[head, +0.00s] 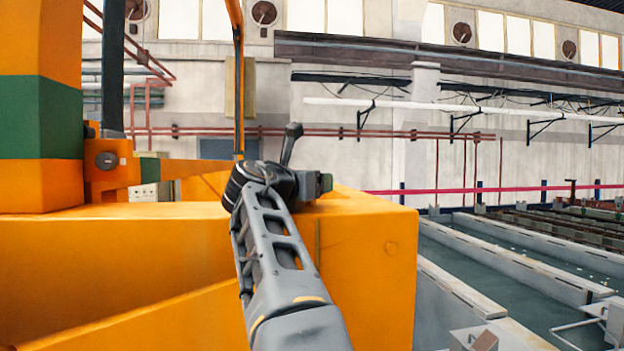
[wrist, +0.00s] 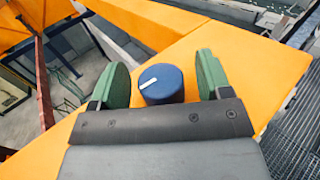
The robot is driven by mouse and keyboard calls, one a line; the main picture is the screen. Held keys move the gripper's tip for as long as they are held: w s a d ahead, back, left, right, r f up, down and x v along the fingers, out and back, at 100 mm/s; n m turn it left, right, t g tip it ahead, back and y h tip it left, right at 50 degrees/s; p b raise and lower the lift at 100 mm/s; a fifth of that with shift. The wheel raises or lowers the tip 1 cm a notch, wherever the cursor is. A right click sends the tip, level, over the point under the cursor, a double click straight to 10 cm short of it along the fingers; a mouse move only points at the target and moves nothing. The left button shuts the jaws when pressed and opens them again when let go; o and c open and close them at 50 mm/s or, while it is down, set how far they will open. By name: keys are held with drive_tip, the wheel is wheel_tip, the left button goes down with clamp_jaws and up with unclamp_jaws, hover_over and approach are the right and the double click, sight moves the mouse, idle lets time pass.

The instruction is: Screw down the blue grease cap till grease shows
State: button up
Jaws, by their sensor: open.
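The blue grease cap (wrist: 161,84) is a short round knob with a white line on its top. In the wrist view it stands on the orange machine body (wrist: 150,25). My gripper (wrist: 163,82) is open, with one green finger on each side of the cap. A gap shows between the cap and each finger. No grease shows around the cap, and its base is partly hidden by my gripper. In the head view my arm reaches over the orange body (head: 365,260), and the cap and fingers cannot be made out.
Long tanks (head: 510,260) with pale rims lie to the right, below the orange body. An orange and green column (head: 40,115) stands at the left. A grated walkway (wrist: 300,125) shows at the right of the wrist view.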

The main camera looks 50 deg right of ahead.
drive_tip(key=shift+d, duration=0.15)
drive_tip(key=c, duration=0.9)
drive_tip(key=shift+w+m+g, duration=0.15)
drive_tip(key=shift+m+g, duration=0.35)
drive_tip(key=shift+g, duration=0.3)
drive_tip(key=shift+m+g, duration=1)
drive_tip(key=shift+g, duration=0.5)
drive_tip(key=o, duration=0.9)
